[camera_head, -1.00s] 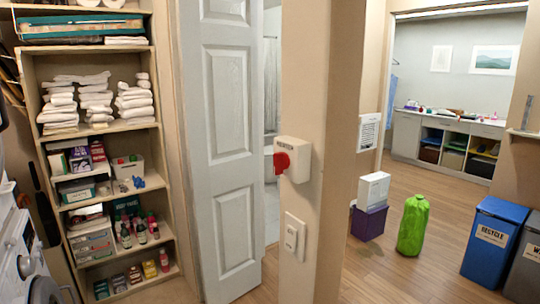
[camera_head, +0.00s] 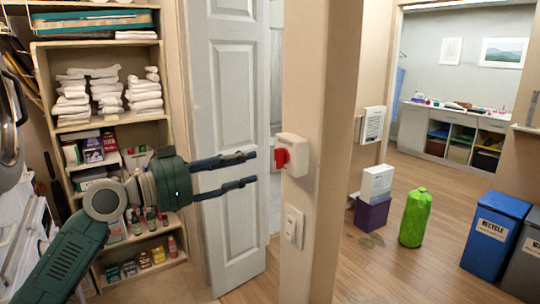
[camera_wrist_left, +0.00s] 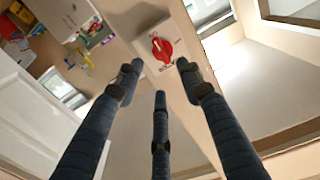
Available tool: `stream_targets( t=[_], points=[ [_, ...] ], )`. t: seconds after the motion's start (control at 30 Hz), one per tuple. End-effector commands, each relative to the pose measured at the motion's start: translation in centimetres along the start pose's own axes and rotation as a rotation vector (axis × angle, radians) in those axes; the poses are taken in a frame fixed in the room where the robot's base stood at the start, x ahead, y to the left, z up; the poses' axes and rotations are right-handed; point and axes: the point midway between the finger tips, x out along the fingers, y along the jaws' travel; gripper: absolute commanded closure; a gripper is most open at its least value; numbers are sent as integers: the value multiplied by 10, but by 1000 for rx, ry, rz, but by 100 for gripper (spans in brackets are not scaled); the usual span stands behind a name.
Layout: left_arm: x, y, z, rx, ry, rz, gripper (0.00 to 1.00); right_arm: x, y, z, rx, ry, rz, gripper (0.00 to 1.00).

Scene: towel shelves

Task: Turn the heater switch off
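The heater switch is a white box (camera_head: 297,155) with a red knob (camera_head: 282,157), mounted on the edge of the beige wall. My left gripper (camera_head: 255,168) reaches in from the left with its fingers spread, pointing at the knob. The fingertips look a little short of the knob, and nothing is between them. In the left wrist view the red knob (camera_wrist_left: 162,48) sits on its white plate (camera_wrist_left: 152,66), ahead of and between the open fingers (camera_wrist_left: 160,78). The small lettering around the knob is too small to read. My right gripper is not in view.
A white wall plate (camera_head: 293,226) is below the switch. A grey panel door (camera_head: 228,130) stands behind the gripper, and shelves (camera_head: 97,42) with towels and bottles are at the left. A green bag (camera_head: 413,217) and blue bin (camera_head: 493,240) stand on the floor at right.

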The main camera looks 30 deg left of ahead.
Motion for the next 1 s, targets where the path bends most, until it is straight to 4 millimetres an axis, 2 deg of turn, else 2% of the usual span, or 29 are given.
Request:
stream_targets(
  t=[0.03, 0.2, 0.5, 0.7, 0.97, 1.0],
  points=[
    [9, 0, -6, 0, -2, 2, 62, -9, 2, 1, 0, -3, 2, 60],
    [37, 0, -6, -1, 0, 0, 62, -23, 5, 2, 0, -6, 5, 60],
    [70, -1, -4, -3, 2, -2, 62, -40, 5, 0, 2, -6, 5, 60],
    [78, -1, -1, -2, 1, -2, 62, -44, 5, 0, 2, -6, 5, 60],
    [79, -1, 0, -2, 1, -2, 62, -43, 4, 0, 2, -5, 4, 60],
    [79, -1, 0, -2, 1, -2, 66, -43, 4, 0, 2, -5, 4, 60]
  ],
)
